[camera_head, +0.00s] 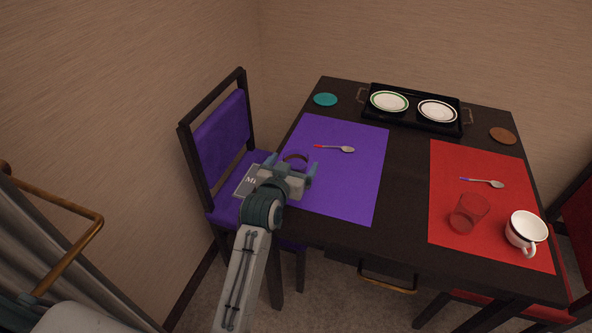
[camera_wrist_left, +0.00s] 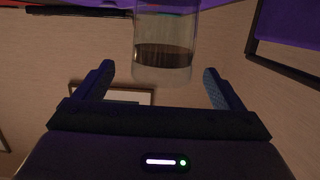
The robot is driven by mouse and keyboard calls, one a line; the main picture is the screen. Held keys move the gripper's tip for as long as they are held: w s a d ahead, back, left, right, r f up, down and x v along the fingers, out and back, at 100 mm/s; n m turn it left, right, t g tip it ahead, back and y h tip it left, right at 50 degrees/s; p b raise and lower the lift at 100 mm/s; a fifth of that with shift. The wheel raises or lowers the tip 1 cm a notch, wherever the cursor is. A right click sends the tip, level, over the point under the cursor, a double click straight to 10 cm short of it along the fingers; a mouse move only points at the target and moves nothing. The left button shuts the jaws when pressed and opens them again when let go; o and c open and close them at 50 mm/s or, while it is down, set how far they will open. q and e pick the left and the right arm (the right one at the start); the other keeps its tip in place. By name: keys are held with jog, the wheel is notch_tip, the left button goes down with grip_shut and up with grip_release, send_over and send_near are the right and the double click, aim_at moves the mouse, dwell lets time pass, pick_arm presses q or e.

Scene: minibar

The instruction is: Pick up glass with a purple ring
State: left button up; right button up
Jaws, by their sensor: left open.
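A clear glass (camera_wrist_left: 165,50) shows in the left wrist view, ahead of and between the two open fingers of my left gripper (camera_wrist_left: 168,85). I cannot make out a purple ring on it. In the head view my left gripper (camera_head: 292,166) is over the left edge of the purple mat (camera_head: 340,190), with its fingers apart. A dark brown curved edge (camera_head: 295,157) shows just beyond the fingers; I cannot tell if it belongs to the glass. Another clear glass (camera_head: 468,212) is on the red mat (camera_head: 440,180). My right gripper is out of view.
A black tray (camera_head: 412,117) with two plates stands at the table's back. A teal coaster (camera_head: 325,99), a brown coaster (camera_head: 503,136), two spoons and a white cup (camera_head: 525,232) are also there. A purple chair (camera_head: 222,135) stands left of the table.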

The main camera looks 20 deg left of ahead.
aim_at(299, 151)
pick_arm(q)
jog(key=x, duration=0.4)
jog(key=shift+a+r, duration=0.1)
jog(key=shift+r, duration=0.2)
jog(key=shift+w+f+p, duration=0.2)
jog(key=shift+w+p, duration=0.1)
jog(key=shift+w, duration=0.2)
jog(key=c, duration=1.2)
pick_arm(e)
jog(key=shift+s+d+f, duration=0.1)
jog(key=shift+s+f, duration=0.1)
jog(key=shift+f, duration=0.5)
pick_arm(q)
jog(key=shift+r, duration=0.25)
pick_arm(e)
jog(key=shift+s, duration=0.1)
